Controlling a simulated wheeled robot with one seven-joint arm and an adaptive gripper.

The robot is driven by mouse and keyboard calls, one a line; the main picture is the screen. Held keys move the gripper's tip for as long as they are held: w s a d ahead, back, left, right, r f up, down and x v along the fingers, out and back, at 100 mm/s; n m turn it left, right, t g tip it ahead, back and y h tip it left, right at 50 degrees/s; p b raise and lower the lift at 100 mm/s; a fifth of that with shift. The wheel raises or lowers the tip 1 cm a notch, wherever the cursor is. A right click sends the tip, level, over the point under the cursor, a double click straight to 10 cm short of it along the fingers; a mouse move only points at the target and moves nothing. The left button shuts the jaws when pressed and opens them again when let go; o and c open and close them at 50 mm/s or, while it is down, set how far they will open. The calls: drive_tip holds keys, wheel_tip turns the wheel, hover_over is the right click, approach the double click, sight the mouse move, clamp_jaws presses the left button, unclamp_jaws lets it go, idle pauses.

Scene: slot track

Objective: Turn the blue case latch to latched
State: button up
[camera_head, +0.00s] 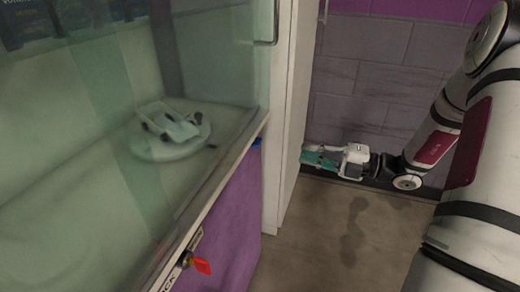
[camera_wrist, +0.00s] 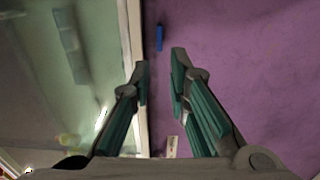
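The blue case latch (camera_wrist: 159,37) shows in the wrist view as a small upright bar on the purple panel, beyond my fingertips and close to the case's pale edge. In the head view a bit of blue (camera_head: 257,142) shows at the far end of the case rim, probably the same latch. My gripper (camera_wrist: 160,70) is open with nothing between its teal fingers. In the head view my gripper (camera_head: 320,157) is to the right of the case, past the pale upright post. Whether the latch is latched I cannot tell.
The glass case (camera_head: 70,175) holds a model car (camera_head: 168,122) on a round stand. A red latch (camera_head: 202,265) and a small label sit on its near front edge. A pale post (camera_head: 290,110) stands between case and gripper. The floor (camera_head: 345,235) is clear.

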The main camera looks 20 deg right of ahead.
sight(260, 143)
drive_tip(key=b+x, duration=0.4)
drive_tip(key=x, duration=0.9)
drive_tip(key=shift+w+a+b, duration=0.15)
drive_tip(key=shift+a+b, duration=0.1)
drive_tip(key=shift+b, duration=0.05)
drive_tip(key=shift+c, duration=0.6)
clamp_jaws()
